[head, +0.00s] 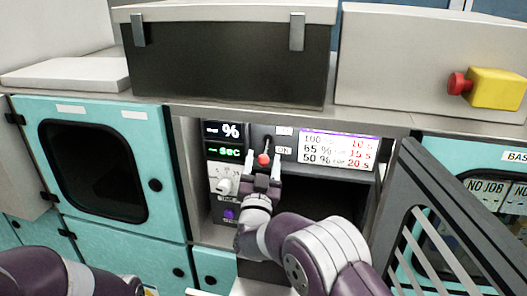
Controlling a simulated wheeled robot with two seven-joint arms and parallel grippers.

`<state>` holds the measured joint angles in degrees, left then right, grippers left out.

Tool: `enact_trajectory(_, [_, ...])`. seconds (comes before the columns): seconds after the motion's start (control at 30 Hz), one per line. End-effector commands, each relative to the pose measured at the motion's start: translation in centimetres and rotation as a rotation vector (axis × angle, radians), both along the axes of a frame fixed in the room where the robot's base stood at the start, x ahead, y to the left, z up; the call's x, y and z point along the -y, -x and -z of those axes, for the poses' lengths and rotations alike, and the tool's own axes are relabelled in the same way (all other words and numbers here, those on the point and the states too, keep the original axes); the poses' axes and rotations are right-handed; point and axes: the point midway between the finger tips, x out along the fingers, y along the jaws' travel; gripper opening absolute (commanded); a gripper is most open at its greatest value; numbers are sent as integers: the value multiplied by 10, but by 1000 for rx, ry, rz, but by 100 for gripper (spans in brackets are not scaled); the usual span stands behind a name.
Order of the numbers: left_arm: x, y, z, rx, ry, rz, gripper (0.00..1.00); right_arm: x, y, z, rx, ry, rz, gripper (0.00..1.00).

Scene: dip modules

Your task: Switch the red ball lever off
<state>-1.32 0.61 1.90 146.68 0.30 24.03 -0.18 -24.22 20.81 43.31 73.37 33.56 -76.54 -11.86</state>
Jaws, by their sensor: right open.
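The red ball lever (264,159) is a small red knob on a short stem, set in the dark control panel (256,138) inside the open compartment. An "ON" label (284,150) sits just right of it. My right gripper (263,176) is open, with its fingertips just below the red ball. I cannot tell whether they touch it. My left arm (60,275) shows at the bottom left, and its gripper is out of view.
A grey slatted door (440,220) stands open at the right. A percent display (229,131) and a white knob (224,186) are left of the lever. A red emergency button (458,84) on a yellow box sits above right. A teal door (165,150) is at left.

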Motion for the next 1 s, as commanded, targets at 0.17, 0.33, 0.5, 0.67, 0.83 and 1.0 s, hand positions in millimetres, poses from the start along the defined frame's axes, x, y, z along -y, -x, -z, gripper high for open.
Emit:
enact_trajectory(0.17, [0, 0, -5, 0, 0, 0, 43, 2, -9, -3, 0, 0, 1, 58])
enact_trajectory(0.33, [0, 0, -4, 0, 0, 0, 43, 2, -9, -3, 0, 0, 1, 58])
enact_trajectory(0.5, [0, 0, -4, 0, 0, 0, 43, 2, -9, -3, 0, 0, 1, 3])
enact_trajectory(0.67, [0, 0, -5, 0, 0, 0, 43, 2, -9, -3, -2, -1, 1, 0])
enact_trajectory(0.83, [0, 0, -9, 0, 0, 0, 43, 2, -8, -6, -30, -10, -1, 0])
enact_trajectory(1.0, [0, 0, -20, 0, 0, 0, 43, 1, -5, -13, -113, -37, 0, 0])
